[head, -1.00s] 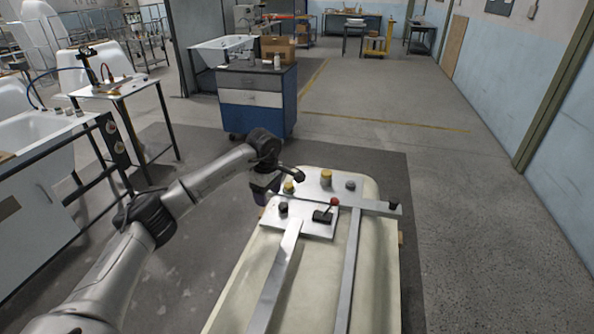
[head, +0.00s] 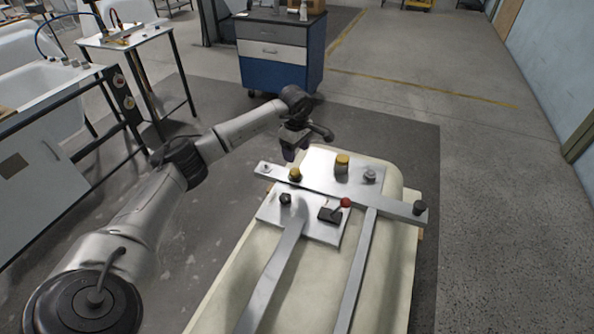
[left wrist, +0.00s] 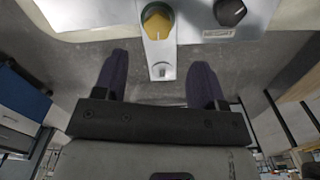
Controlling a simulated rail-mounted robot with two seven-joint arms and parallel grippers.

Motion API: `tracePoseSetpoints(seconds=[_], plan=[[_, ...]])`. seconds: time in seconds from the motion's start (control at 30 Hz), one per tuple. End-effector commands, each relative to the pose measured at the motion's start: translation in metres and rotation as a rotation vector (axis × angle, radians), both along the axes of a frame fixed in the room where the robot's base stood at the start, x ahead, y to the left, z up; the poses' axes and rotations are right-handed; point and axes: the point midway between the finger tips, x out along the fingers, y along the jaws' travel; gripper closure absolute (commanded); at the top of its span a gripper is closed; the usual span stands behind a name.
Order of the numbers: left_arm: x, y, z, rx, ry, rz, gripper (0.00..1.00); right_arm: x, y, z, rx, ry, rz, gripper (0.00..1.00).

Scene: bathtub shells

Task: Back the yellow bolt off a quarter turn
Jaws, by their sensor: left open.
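A yellow hex-headed bolt (head: 295,174) stands on the left part of a flat metal crossbar (head: 390,206). It also shows in the left wrist view (left wrist: 157,20), beyond and between the fingertips, apart from them. A second, taller yellow-topped piece (head: 342,163) stands further right on the plate behind the crossbar. My left gripper (head: 290,152) hangs just behind and above the crossbar's left end; in the left wrist view (left wrist: 160,66) its two dark fingers are spread with nothing between them. My right gripper is not in view.
A red-tipped lever (head: 345,202) and a black knob (head: 285,198) sit on the front plate, close to the yellow bolt. A grey knob (head: 370,176) and a dark end knob (head: 420,208) are further right. A blue cabinet (head: 281,52) stands behind.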

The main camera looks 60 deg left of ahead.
Motion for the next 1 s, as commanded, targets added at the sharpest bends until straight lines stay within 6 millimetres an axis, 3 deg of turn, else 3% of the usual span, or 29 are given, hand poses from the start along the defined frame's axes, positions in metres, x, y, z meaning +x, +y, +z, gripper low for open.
tracePoseSetpoints(seconds=[0.1, 0.4, 0.63, 1.0], plan=[[-0.001, 0.0, -0.027, -0.001, 0.002, 0.001, 0.35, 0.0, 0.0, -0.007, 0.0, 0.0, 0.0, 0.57], [0.0, 0.0, -0.071, 0.0, 0.0, 0.002, 0.35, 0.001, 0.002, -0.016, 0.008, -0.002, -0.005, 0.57], [0.0, 0.0, -0.087, -0.001, -0.001, 0.001, 0.35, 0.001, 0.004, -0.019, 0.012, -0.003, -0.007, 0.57], [0.0, 0.0, -0.09, 0.0, -0.001, 0.001, 0.35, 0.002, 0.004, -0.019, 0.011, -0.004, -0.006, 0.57]])
